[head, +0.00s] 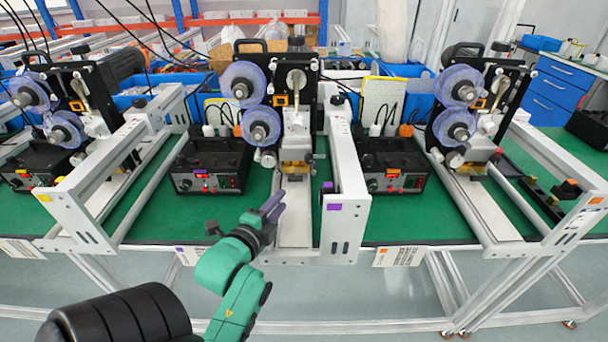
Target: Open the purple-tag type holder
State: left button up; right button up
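The middle coder machine (283,90) has a purple tag (335,206) on the front of its white frame (343,175). Its type holder seems to be the small brass-coloured block (295,168) low on the head, under the film reels; whether it is open or closed is too small to tell. My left gripper (275,204) is in front of and below that block, slightly left of it, over the machine's front, and apart from it. Its fingers are seen at a slant, so their opening is unclear. No held object shows. My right gripper is not in view.
A black control box (210,166) stands left of the middle machine, another (391,168) right of it. Similar machines stand at the left, with a yellow tag (44,198), and the right, with an orange tag (596,200). Green bench top (258,195) shows between them.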

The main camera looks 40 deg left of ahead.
aim_at(298, 180)
pick_arm(q)
jog(key=shift+w+a+b, duration=0.1)
jog(key=shift+w+b, duration=0.25)
jog(key=shift+w, duration=0.05)
jog(key=x, duration=0.2)
jog(key=p+x, duration=0.1)
jog(key=x, duration=0.1)
jog(key=shift+w+r, duration=0.2)
jog(key=x, duration=0.7)
jog(key=shift+f+p, duration=0.15)
jog(key=shift+p, duration=0.25)
jog(key=shift+w+a+f, duration=0.1)
jog(key=shift+w+a, duration=0.05)
jog(key=shift+w, duration=0.1)
grip_shut()
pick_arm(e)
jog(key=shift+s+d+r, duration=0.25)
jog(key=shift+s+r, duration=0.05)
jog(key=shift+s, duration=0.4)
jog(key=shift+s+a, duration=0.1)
